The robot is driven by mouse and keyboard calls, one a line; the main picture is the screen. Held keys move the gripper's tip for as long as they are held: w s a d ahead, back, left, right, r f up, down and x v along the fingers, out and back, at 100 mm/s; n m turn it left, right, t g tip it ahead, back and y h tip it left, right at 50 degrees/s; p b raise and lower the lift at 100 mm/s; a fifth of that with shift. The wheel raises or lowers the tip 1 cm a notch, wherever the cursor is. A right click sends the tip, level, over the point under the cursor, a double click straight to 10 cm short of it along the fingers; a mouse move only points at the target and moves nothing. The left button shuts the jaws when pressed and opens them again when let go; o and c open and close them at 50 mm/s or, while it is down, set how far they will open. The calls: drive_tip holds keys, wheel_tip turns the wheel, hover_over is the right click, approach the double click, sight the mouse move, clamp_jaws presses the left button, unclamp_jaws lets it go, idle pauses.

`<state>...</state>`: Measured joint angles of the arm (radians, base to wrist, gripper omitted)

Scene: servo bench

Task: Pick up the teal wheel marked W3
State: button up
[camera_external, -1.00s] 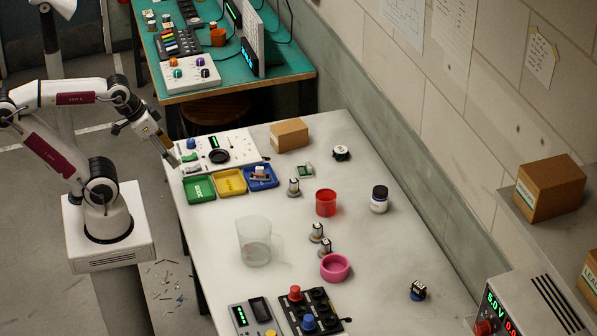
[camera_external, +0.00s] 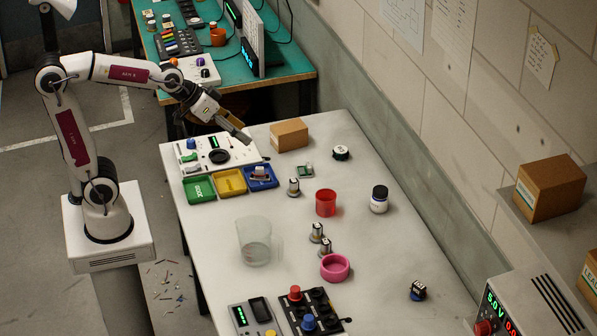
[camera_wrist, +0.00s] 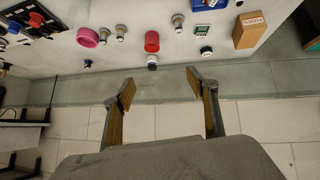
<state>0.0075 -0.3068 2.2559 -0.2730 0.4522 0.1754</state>
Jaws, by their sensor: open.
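I cannot pick out a wheel clearly teal or marked W3; the markings are too small to read. A small dark wheel-like piece with a white top (camera_external: 341,153) lies on the bench behind the red cup. Another dark piece with some blue (camera_external: 418,291) lies at the right; they also show in the wrist view as a dark piece (camera_wrist: 206,50) and a small dark piece (camera_wrist: 88,63). My gripper (camera_external: 243,135) is open above the bench's far left part, near the white control panel, apart from both pieces. In the wrist view its fingers (camera_wrist: 159,78) are spread with nothing between them.
The light bench (camera_external: 205,235) holds a cardboard box (camera_external: 289,134), red cup (camera_external: 326,203), white bottle (camera_external: 379,200), pink ring (camera_external: 335,267), clear beaker (camera_external: 254,242), several metal-shafted parts and green, yellow and blue trays (camera_external: 230,182). A wall (camera_external: 480,110) runs along the right side.

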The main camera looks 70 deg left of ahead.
drive_tip(key=w+n+t, duration=0.1)
drive_tip(key=w+t, duration=0.1)
drive_tip(key=w, duration=1.1)
drive_tip(key=n+t+y, duration=0.1)
drive_tip(key=n+y, duration=0.4)
drive_tip(key=y, duration=0.3)
hover_over(341, 153)
drive_tip(key=s, duration=0.3)
wheel_tip(341, 153, down, 18)
drive_tip(key=shift+f, duration=0.2)
drive_tip(key=shift+d, duration=0.1)
drive_tip(key=shift+f, duration=1.75)
